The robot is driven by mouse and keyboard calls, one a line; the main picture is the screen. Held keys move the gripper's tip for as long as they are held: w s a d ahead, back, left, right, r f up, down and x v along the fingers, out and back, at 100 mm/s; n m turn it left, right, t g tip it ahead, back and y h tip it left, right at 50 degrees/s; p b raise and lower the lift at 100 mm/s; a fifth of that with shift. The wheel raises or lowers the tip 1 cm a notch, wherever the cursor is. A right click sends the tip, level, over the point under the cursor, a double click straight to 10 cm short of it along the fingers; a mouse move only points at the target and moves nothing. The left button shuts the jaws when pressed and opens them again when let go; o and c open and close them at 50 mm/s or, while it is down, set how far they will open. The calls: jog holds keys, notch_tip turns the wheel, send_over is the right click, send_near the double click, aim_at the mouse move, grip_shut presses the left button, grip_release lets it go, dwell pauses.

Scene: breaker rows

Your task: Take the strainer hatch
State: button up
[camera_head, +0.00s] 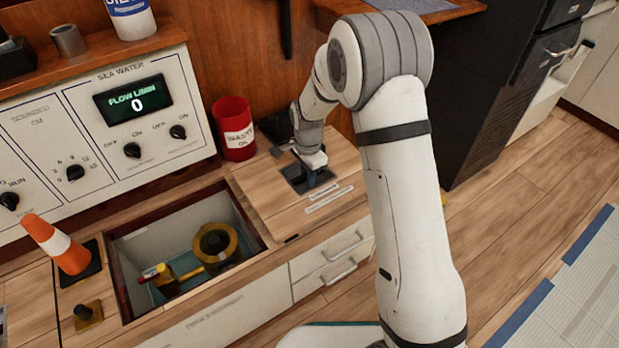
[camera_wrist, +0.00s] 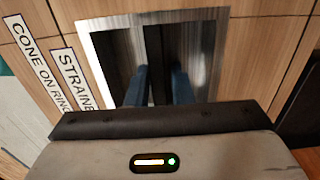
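The strainer hatch (camera_head: 262,186) is a wooden panel with a recessed metal handle, right of the open bay in the head view. It looks level with the counter. In the wrist view, the recess has a bright metal frame (camera_wrist: 211,45) with a dark bar (camera_wrist: 154,50) across it. My gripper (camera_head: 308,180) points down into this recess. Its two blue fingers (camera_wrist: 160,85) are apart, one on each side of the bar. I cannot tell whether they press on it. A label beside the recess reads "STRAINE", its end hidden by my gripper.
A red waste can (camera_head: 234,128) stands behind the hatch. A control panel (camera_head: 130,110) reads "FLOW L/MIN 0". Drawers (camera_head: 333,262) are below.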

grip_shut()
jog(key=shift+w+r, duration=0.1)
dwell(0.9)
